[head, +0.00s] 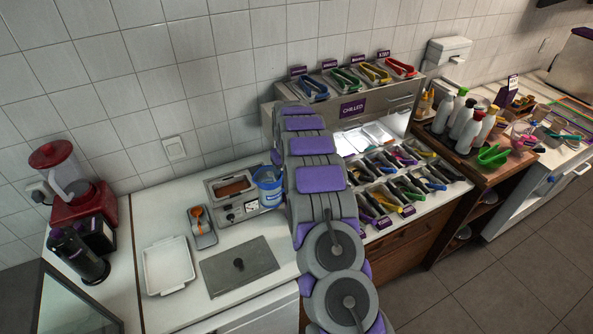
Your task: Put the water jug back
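A translucent jug with a blue rim, which looks like the water jug (268,188), is at the right end of the counter section with the warmer, close against the left side of my arm. It looks about upright. My arm covers part of the space to its right. I cannot tell whether it rests on the surface or is held. My gripper does not show; my own arm links, reaching up and away from me, hide the arm's end.
A metal warmer (231,187) with brown contents, an orange ladle on a rest (202,228), a white tray (168,266) and a grey lid plate (239,267) lie left of my arm. A red blender (75,185) stands far left. The chilled topping station (413,213) and bottles (463,117) are right.

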